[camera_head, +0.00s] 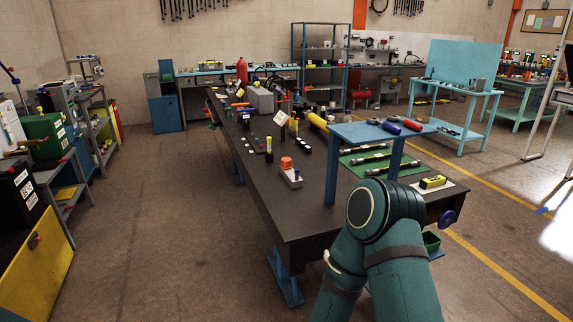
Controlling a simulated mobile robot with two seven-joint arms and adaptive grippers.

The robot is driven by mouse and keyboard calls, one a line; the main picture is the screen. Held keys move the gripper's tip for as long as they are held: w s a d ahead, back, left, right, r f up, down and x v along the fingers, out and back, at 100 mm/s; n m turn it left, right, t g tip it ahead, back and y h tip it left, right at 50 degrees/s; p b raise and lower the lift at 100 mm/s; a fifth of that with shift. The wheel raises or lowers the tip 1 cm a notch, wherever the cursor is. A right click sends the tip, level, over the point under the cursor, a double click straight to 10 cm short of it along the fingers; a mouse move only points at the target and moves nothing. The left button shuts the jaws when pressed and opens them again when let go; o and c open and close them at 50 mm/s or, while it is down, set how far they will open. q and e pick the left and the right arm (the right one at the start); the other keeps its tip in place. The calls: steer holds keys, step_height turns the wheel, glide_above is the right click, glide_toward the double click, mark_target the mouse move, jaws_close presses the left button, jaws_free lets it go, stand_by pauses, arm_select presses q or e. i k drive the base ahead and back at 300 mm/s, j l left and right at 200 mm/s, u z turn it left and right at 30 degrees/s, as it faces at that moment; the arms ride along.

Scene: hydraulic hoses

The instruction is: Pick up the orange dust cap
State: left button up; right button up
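A small orange cap-like piece (286,162) sits near the left edge of the long dark workbench (262,190), toward its near half. It rests on or against a small grey and white block (292,178); I cannot tell whether it is fixed to it. It looks like the orange dust cap, but it is small in view. My teal arm rises from the bottom right, with its bent joint in front of the bench's near right part. Neither gripper is in view.
A raised blue shelf (352,132) with red and blue cylinders stands on the bench, right of the orange piece. A yellow device (432,182) is at the right. Open floor (185,220) lies left of the bench.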

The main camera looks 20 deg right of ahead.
mark_target(285, 162)
steer(key=z, duration=0.65)
steer(key=i+j+z, duration=0.1)
steer(key=z, duration=0.3)
steer(key=i+j+z, duration=0.1)
steer(key=j+z, duration=0.15)
steer(key=z, duration=0.15)
steer(key=j+z, duration=0.2)
steer(key=z, duration=0.2)
steer(key=i+j+z, duration=0.1)
steer(key=j+z, duration=0.15)
steer(key=j, duration=0.25)
steer(key=j+z, duration=0.25)
steer(key=j, duration=0.2)
